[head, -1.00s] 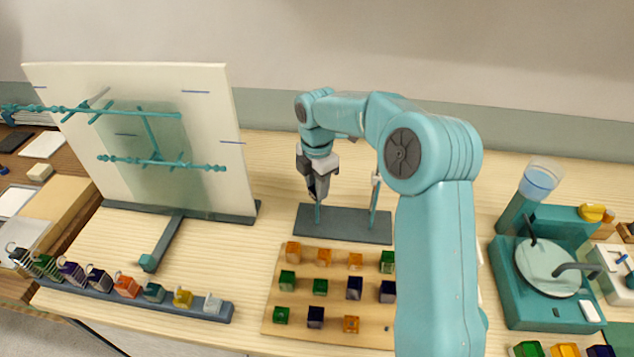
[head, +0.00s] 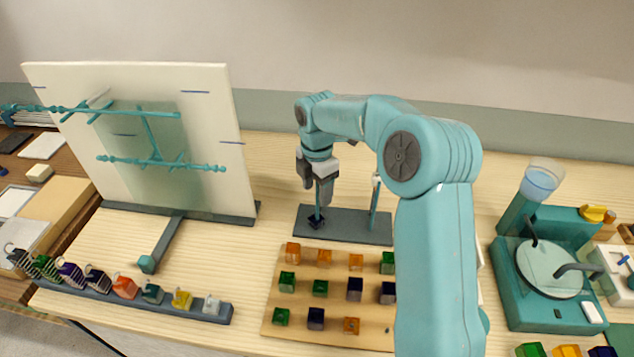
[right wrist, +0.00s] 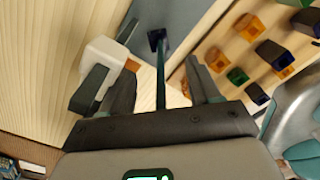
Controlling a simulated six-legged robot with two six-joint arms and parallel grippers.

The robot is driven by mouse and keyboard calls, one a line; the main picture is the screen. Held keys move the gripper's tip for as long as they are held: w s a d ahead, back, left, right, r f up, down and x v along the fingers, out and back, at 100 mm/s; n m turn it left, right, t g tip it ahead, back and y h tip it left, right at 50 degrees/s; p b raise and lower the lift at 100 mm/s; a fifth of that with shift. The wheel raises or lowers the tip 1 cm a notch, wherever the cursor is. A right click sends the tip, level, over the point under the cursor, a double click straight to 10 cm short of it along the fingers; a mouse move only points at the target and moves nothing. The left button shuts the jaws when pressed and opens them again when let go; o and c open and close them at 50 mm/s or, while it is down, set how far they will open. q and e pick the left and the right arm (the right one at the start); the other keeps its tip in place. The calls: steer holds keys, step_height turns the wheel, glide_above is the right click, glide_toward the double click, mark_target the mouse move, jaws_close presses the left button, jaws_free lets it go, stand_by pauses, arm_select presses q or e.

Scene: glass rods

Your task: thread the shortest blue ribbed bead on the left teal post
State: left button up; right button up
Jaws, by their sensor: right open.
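A dark blue bead (head: 316,222) sits around the foot of the left teal post (head: 317,211), on the grey base plate (head: 345,230). In the right wrist view the bead (right wrist: 156,38) is at the far end of the post (right wrist: 160,85). The bead's ribs are too small to make out. My right gripper (head: 318,195) is above the bead, apart from it. Its fingers (right wrist: 162,88) are open, one on each side of the post. The right teal post (head: 374,205) stands on the same plate. My left gripper is not in view.
A wooden board (head: 335,285) with several orange, green and dark blue beads lies in front of the plate. A white panel (head: 200,140) with teal rods stands left. A rail (head: 130,297) of coloured blocks is front left. A teal machine (head: 550,280) is right.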

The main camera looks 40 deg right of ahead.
step_height(320, 180, up, 16)
steer(key=p, duration=0.1)
steer(key=shift+r, duration=0.15)
stand_by(0.3)
